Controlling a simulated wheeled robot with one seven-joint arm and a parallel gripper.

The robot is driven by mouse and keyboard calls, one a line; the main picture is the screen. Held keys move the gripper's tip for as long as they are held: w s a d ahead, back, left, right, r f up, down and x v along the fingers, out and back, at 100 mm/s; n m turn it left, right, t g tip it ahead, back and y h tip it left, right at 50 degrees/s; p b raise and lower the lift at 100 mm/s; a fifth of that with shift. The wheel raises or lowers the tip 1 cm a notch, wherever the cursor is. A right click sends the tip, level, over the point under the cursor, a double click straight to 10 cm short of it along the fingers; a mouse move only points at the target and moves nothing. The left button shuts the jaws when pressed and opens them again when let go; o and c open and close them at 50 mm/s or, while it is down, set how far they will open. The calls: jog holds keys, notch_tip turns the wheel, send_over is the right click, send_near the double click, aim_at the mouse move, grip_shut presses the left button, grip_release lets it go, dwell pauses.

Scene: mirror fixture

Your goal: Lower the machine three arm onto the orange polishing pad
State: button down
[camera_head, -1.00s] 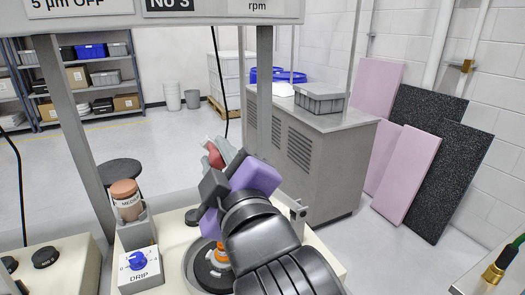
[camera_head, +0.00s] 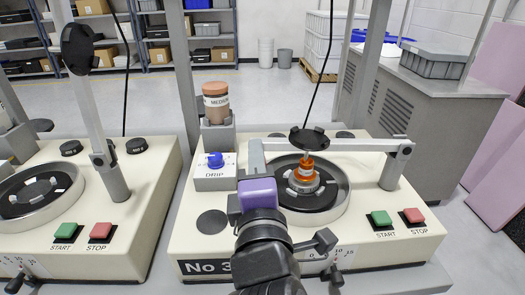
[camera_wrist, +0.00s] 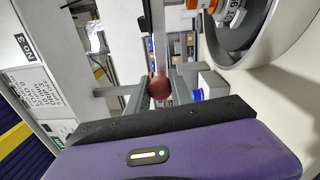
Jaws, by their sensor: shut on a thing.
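The machine three arm (camera_head: 350,145) lies about level, from its post on the right to my gripper on the left. Its black disc (camera_head: 308,137) is right above the orange polishing pad (camera_head: 307,168), which stands inside the dark round platter (camera_head: 332,197). I cannot tell whether arm and pad touch. My gripper (camera_head: 257,162), with a purple body, is at the arm's left end. In the wrist view, its grey fingers sit either side of the arm's dark red ball knob (camera_wrist: 160,88), shut on it. The knob is hidden in the head view.
A DRIP box (camera_head: 214,178) with a blue knob and a brown MEDIUM bottle (camera_head: 216,100) stand behind my gripper. Green START (camera_head: 380,219) and red STOP (camera_head: 413,216) buttons are at front right. The left machine's arm (camera_head: 95,120) is raised.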

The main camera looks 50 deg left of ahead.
jog(key=shift+f+n+b, duration=0.3)
jog(key=shift+f, duration=0.45)
jog(key=c, duration=1.2)
grip_release()
jog(key=shift+o, duration=0.2)
jog(key=v, duration=0.7)
jog(key=shift+s+d+b, duration=0.2)
jog(key=shift+d+b, duration=0.1)
jog(key=shift+d, duration=0.05)
